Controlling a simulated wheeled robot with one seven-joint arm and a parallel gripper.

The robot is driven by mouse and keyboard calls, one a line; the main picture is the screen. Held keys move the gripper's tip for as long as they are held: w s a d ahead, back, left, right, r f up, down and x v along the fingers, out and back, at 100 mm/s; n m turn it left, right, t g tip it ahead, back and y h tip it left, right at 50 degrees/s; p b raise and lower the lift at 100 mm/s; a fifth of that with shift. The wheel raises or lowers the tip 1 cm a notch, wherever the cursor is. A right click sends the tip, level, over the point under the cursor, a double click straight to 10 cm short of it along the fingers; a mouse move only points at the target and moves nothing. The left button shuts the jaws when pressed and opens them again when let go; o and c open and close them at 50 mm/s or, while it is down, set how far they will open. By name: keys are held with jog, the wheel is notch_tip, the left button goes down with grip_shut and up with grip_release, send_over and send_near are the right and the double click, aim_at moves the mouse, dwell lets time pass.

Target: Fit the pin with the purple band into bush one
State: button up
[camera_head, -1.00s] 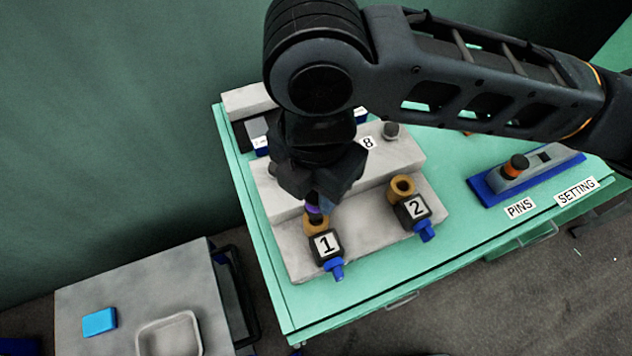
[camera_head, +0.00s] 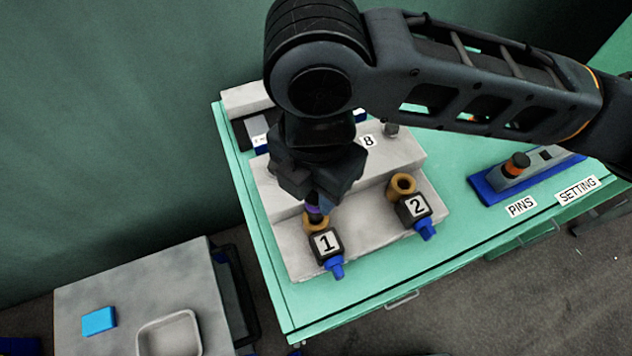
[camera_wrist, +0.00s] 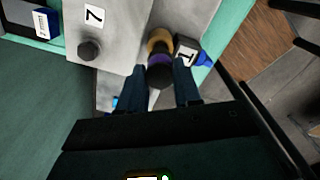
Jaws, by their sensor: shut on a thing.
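The pin with the purple band (camera_head: 313,208) is upright at bush one (camera_head: 316,226), a brass ring beside the block labelled 1. Its lower end meets the ring's opening; I cannot tell how deep it sits. My gripper (camera_head: 318,196) is shut on the pin from above and hides its upper part. In the wrist view the pin's dark top and purple band (camera_wrist: 160,60) show between my two fingers (camera_wrist: 172,85), with the brass bush (camera_wrist: 158,42) just beyond.
Bush two (camera_head: 402,185), empty, stands to the right on the same grey stepped block (camera_head: 360,240). A blue PINS holder (camera_head: 490,188) with an orange-banded pin is further right. A grey side table (camera_head: 75,315) with a tray is at the lower left.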

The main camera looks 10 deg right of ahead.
aim_at(316, 202)
jog(key=shift+f+b, duration=1.4)
jog(key=shift+f, duration=0.55)
jog(key=o, duration=1.2)
jog(key=shift+c, duration=0.2)
jog(key=shift+r, duration=3.9)
